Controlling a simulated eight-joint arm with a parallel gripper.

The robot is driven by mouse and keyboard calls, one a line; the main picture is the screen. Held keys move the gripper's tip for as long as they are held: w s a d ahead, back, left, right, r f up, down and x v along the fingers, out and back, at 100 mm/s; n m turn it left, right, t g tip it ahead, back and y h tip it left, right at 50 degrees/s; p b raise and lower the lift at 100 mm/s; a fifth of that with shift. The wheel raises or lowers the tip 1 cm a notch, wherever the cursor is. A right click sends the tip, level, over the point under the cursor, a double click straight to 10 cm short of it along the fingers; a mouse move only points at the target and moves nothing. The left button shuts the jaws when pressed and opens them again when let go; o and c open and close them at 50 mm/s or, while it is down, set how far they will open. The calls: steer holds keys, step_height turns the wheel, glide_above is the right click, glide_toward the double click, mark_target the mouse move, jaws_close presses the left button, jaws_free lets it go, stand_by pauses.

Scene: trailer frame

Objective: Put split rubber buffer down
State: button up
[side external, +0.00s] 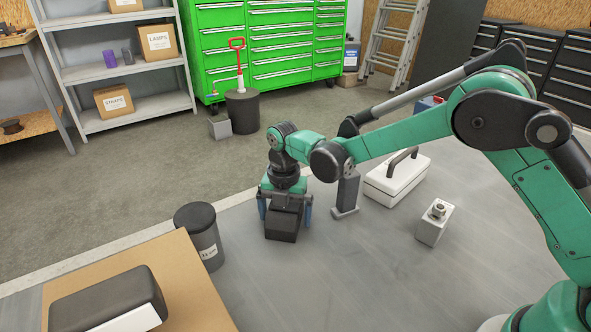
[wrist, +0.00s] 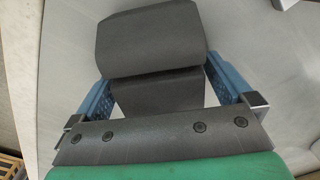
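The split rubber buffer (side external: 283,224) is a dark grey block below my wrist, low over the grey bench top or resting on it; I cannot tell which. In the wrist view the buffer (wrist: 150,38) shows two dark parts with a crosswise line between them. My gripper (side external: 286,216) points down with one blue finger on each side of the block. In the wrist view the gripper's fingers (wrist: 158,88) lie close along both sides of it and appear to be shut on it. The inner finger faces are mostly hidden.
A dark canister (side external: 203,238) and a cardboard box (side external: 190,285) bearing a black padded block (side external: 105,300) stand to the left. A grey post (side external: 346,193), a white case with a handle (side external: 385,186) and a small metal block (side external: 433,224) stand to the right. The front bench area (side external: 320,285) is clear.

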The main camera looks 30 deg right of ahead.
steer(key=shift+r, duration=0.1)
step_height(320, 180, up, 11)
steer(key=shift+r, duration=0.45)
steer(key=s+d+m+t, duration=0.3)
steer(key=s+m, duration=0.4)
steer(key=m, duration=0.6)
steer(key=s+d+r+m+t, duration=0.1)
steer(key=s+d+m+t, duration=0.3)
steer(key=m, duration=1)
steer(key=s+d, duration=0.2)
steer(key=s, duration=0.2)
steer(key=shift+s+r, duration=0.15)
